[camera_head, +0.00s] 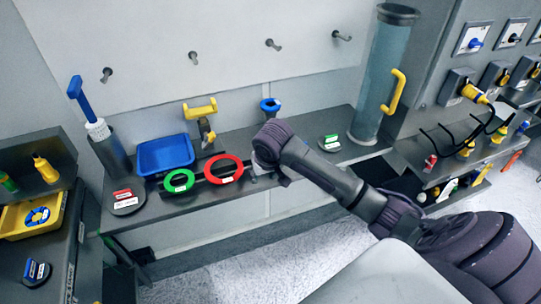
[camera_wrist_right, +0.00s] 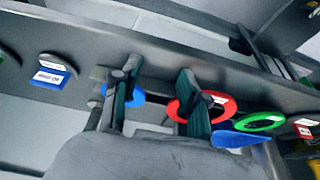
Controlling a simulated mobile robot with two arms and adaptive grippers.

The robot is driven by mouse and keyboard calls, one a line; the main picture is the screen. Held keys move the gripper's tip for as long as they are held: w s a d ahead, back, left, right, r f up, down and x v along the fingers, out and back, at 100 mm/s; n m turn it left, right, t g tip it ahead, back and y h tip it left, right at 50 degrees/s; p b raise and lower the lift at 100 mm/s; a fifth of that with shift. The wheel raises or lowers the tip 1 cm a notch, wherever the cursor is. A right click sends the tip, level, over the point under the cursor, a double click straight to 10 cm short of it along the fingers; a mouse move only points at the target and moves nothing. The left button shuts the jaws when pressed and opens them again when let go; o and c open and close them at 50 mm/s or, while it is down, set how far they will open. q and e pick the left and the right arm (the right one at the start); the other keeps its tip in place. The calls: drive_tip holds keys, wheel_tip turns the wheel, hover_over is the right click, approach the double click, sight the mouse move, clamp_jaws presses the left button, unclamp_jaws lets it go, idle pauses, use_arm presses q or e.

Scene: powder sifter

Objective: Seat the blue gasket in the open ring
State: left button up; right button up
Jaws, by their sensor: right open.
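A blue ring, likely the gasket, shows in the right wrist view (camera_wrist_right: 136,97), partly hidden behind one finger of my right gripper (camera_wrist_right: 158,73). In the head view my right gripper (camera_head: 262,172) is over the shelf just right of the red ring (camera_head: 239,171) and hides the blue ring's place. Its fingers are open with nothing between them. The red ring lies behind the other finger in the wrist view (camera_wrist_right: 178,112). A green ring (camera_head: 167,187) lies left of the red one. I cannot tell which part is the open ring. My left gripper is out of view.
A blue bin (camera_head: 165,155) stands behind the green ring. A clear cylinder with a yellow handle (camera_head: 398,92) stands at the shelf's right. A yellow tray (camera_head: 12,222) with a blue round part is at far left. A labelled disc (camera_head: 329,143) lies right of my gripper.

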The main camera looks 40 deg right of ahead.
drive_tip(key=w+d+r+m+h, duration=0.15)
drive_tip(key=d+r, duration=0.35)
drive_tip(key=r, duration=0.7)
drive_tip(key=shift+m, duration=0.45)
drive_tip(key=x, duration=0.2)
drive_tip(key=p+x, duration=0.1)
drive_tip(key=x, duration=0.2)
drive_tip(key=p+x, duration=0.1)
drive_tip(key=x, duration=0.2)
drive_tip(key=shift+w+f, duration=0.15)
drive_tip(key=shift+w, duration=0.25)
drive_tip(key=shift+w+d+f+p, duration=0.1)
drive_tip(key=shift+d+f+p, duration=0.1)
drive_tip(key=shift+f+p, duration=0.25)
drive_tip(key=x, duration=0.3)
drive_tip(key=shift+d+f+p, duration=0.2)
drive_tip(key=shift+f+p, duration=0.15)
drive_tip(key=shift+p, duration=0.05)
drive_tip(key=shift+w+f, duration=0.1)
drive_tip(key=shift+f, duration=0.25)
drive_tip(key=shift+c, duration=0.3)
clamp_jaws()
